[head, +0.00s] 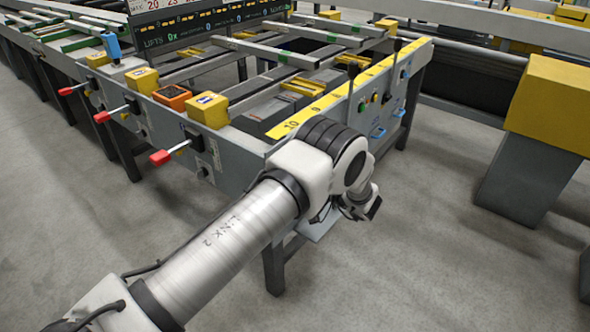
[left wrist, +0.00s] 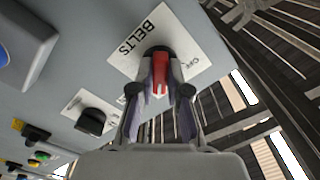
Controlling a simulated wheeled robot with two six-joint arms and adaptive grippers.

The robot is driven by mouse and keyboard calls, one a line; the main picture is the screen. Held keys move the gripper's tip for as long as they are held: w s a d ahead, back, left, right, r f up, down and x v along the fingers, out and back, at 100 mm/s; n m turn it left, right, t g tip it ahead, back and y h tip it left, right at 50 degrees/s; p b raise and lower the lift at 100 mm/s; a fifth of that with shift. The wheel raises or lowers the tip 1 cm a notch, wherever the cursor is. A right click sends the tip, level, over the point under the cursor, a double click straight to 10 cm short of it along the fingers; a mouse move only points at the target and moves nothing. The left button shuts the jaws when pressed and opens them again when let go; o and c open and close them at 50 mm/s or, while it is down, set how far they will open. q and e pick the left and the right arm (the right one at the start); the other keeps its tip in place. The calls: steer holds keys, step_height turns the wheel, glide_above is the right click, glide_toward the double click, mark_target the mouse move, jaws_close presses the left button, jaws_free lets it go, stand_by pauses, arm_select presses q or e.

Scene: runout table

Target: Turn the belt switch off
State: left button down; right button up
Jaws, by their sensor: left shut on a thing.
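The belt switch (left wrist: 160,72) shows in the left wrist view as a red lever on a dark round base, on a white plate (left wrist: 138,38) marked BELTS, with OFF at its right side. My left gripper (left wrist: 162,88) has its two fingers on either side of the red lever and is shut on it. In the head view my left arm reaches to the end panel (head: 345,118) of the runout table, and the gripper (head: 372,208) is partly hidden by its own wrist. The switch is hidden in the head view. My right gripper is not in view.
A black knob (left wrist: 90,121) on another white plate sits beside the belt switch. Blue handles (head: 378,132) stick out from the panel. Red-tipped levers (head: 160,157) project from the table's left side. A yellow-topped block (head: 548,105) stands at right, with open floor between.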

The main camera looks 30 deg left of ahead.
arm_select(q)
steer(key=shift+n, duration=0.3)
steer(key=shift+w+n+b, duration=0.1)
steer(key=shift+n+b, duration=1.75)
steer(key=shift+n, duration=6.75)
steer(key=c, duration=1.1)
jaws_free()
steer(key=shift+c, duration=0.2)
steer(key=shift+d, duration=0.1)
